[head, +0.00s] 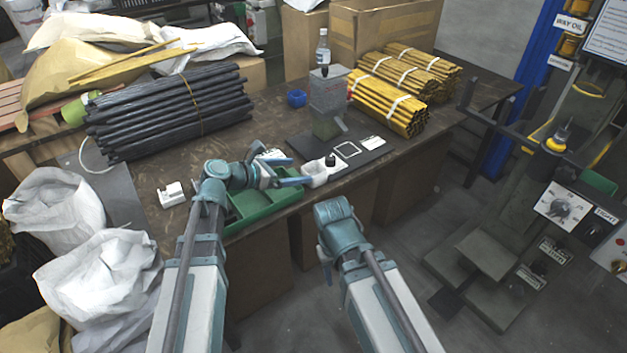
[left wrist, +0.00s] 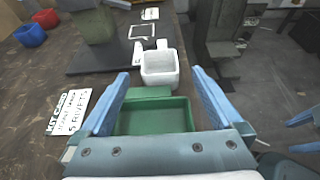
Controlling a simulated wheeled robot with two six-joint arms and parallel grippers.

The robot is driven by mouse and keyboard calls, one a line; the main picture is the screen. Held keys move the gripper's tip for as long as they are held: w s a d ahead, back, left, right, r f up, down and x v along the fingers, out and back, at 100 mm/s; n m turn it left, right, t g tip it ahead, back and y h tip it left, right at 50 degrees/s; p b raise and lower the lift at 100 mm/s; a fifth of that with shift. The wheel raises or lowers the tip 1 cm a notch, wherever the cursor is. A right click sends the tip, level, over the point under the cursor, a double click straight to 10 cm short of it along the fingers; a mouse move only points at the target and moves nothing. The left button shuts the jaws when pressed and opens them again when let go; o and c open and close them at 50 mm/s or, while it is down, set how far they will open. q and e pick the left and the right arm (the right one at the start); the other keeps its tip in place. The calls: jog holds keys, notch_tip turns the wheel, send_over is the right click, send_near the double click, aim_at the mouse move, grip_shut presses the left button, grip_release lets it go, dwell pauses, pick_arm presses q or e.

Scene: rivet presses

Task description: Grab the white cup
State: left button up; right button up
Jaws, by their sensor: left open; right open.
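The white cup (head: 314,176) is small and square-sided, standing upright at the table's front edge, beside a dark base plate. In the left wrist view the white cup (left wrist: 160,68) lies straight ahead, between and beyond my fingertips, and looks empty. My left gripper (head: 283,168) is open, just left of the cup, above a green tray. In the left wrist view its two blue fingers (left wrist: 160,82) are spread with nothing between them. My right gripper (head: 328,268) hangs low in front of the table, mostly hidden by its arm; its spread blue fingers (left wrist: 302,132) show at the right edge of the left wrist view.
The green tray (head: 262,208) sits under my left gripper. A grey press (head: 328,100) stands behind the cup, with a blue bowl (head: 297,98) nearby. Bundles of black rods (head: 165,112) and yellow rods (head: 400,108) lie farther back. A white label card (left wrist: 70,112) lies left.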

aim_at(322, 168)
pick_arm(q)
jog(key=shift+b+x, duration=0.6)
jog(key=shift+x, duration=1.65)
jog(key=b+x, duration=0.1)
jog(key=x, duration=0.1)
jog(key=b+x, duration=0.1)
jog(key=x, duration=0.1)
jog(key=shift+w+f, duration=0.15)
jog(key=shift+f, duration=0.3)
jog(key=shift+w+d+f, duration=0.1)
jog(key=shift+w+d, duration=0.1)
jog(key=shift+d, duration=0.1)
jog(key=c, duration=1.3)
jog(key=shift+o, duration=0.2)
jog(key=shift+r, duration=0.25)
